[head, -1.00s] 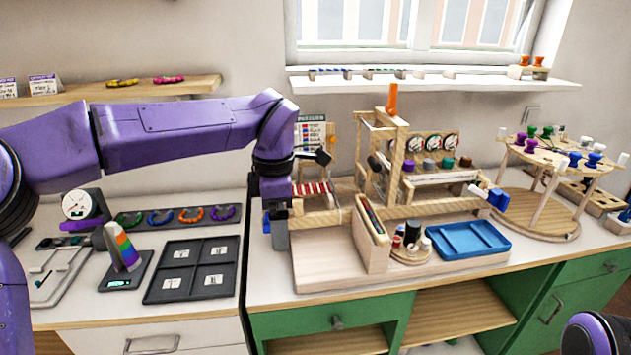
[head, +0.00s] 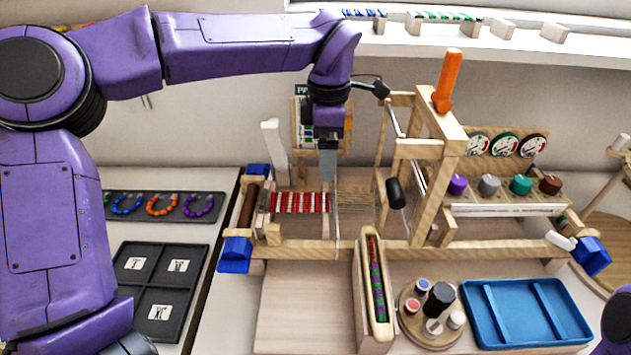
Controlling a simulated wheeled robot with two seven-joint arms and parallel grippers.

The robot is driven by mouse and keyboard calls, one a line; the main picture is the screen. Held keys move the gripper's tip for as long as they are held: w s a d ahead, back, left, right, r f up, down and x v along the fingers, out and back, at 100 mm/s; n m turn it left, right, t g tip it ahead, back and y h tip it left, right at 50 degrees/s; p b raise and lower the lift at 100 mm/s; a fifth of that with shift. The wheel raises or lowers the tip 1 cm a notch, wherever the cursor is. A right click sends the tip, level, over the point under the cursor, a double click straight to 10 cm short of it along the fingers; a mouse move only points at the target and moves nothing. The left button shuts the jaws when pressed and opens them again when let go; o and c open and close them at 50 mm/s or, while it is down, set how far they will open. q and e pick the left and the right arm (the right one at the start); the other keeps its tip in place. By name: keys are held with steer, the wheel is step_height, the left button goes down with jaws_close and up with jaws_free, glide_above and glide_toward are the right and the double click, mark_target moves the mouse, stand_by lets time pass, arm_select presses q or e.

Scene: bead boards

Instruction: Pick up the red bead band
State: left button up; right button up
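The red bead band (head: 299,202), red with thin white stripes, lies across the left part of the wooden loom (head: 320,248). Pale threads run to the right from its right end. My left gripper (head: 328,178) points down over the band's right end, and its fingertips appear just above or behind it. I see the fingers edge-on, so their gap is hidden, and no held thing shows. Part of my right arm shows at the lower right corner, but its gripper is out of view.
The loom's upright post with an orange handle (head: 449,80) stands right of my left gripper. A narrow wooden box (head: 376,290), a round stand (head: 430,325) with spools and a blue tray (head: 525,312) are in front. A dark compartment tray (head: 160,290) is at left.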

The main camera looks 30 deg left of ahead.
arm_select(q)
glide_above(324, 201)
steer(key=f, duration=0.4)
steer(key=shift+s+a+f, duration=0.15)
steer(key=shift+s+f, duration=0.05)
steer(key=f, duration=0.4)
steer(key=shift+w+f+p, duration=0.35)
steer(key=shift+s+f, duration=0.1)
steer(key=shift+f, duration=0.25)
steer(key=shift+s, duration=0.15)
steer(key=shift+f, duration=0.15)
steer(key=c, duration=1.1)
